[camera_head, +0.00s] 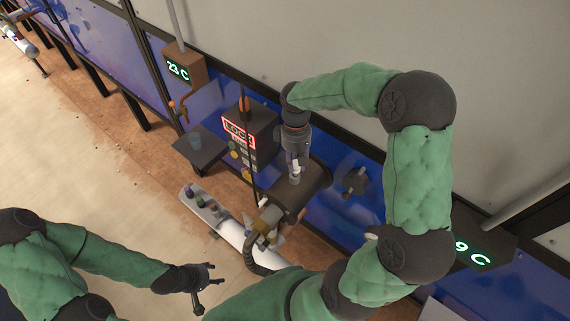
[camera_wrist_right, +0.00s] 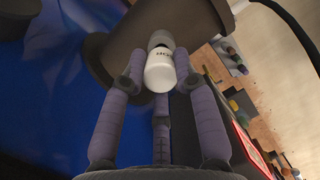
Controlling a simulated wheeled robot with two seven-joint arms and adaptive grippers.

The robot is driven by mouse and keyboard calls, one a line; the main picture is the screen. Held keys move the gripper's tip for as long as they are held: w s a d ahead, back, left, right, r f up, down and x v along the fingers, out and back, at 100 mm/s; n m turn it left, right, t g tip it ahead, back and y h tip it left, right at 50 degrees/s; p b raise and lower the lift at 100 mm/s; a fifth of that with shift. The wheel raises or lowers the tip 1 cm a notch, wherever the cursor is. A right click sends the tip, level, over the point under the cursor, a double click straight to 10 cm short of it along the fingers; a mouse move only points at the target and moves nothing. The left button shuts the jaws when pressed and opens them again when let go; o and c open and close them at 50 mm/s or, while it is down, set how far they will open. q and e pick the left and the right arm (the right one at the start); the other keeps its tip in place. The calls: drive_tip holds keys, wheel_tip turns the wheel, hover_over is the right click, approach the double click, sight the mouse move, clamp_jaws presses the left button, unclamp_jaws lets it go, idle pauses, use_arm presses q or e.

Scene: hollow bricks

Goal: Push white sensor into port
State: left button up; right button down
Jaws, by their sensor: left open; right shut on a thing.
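The white sensor (camera_wrist_right: 160,73) is held between the fingers of my right gripper (camera_wrist_right: 159,84) in the right wrist view. Its grey far end points at a dark curved housing (camera_wrist_right: 112,58). I cannot tell whether it touches the housing, and the port is not clearly visible. In the head view my right gripper (camera_head: 295,165) points down over the dark rounded housing (camera_head: 312,186), with a small bit of the sensor (camera_head: 295,174) showing. My left gripper (camera_head: 213,282) is open and empty at the lower middle, away from the sensor.
A black box with a lit LOCK sign (camera_head: 239,132) stands left of the housing. A white rail with several coloured knobs (camera_head: 205,212) lies in front. A small dark shelf (camera_head: 199,147) and a 23 C display (camera_head: 178,71) are further left.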

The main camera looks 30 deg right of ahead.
use_arm(q)
drive_tip(key=shift+f+b, duration=0.9)
drive_tip(key=shift+f, duration=0.05)
use_arm(e)
drive_tip(key=shift+f, duration=1.4)
drive_tip(key=c, duration=0.9)
unclamp_jaws()
drive_tip(key=shift+o, duration=0.2)
drive_tip(key=shift+a+r, duration=0.15)
drive_tip(key=shift+r, duration=0.15)
use_arm(q)
drive_tip(key=d, duration=0.2)
drive_tip(key=shift+s+d, duration=0.1)
drive_tip(key=shift+d, duration=0.25)
use_arm(e)
wheel_tip(320, 180, up, 12)
drive_tip(key=w, duration=0.2)
drive_tip(key=shift+d+f, duration=0.25)
drive_tip(key=shift+d, duration=0.05)
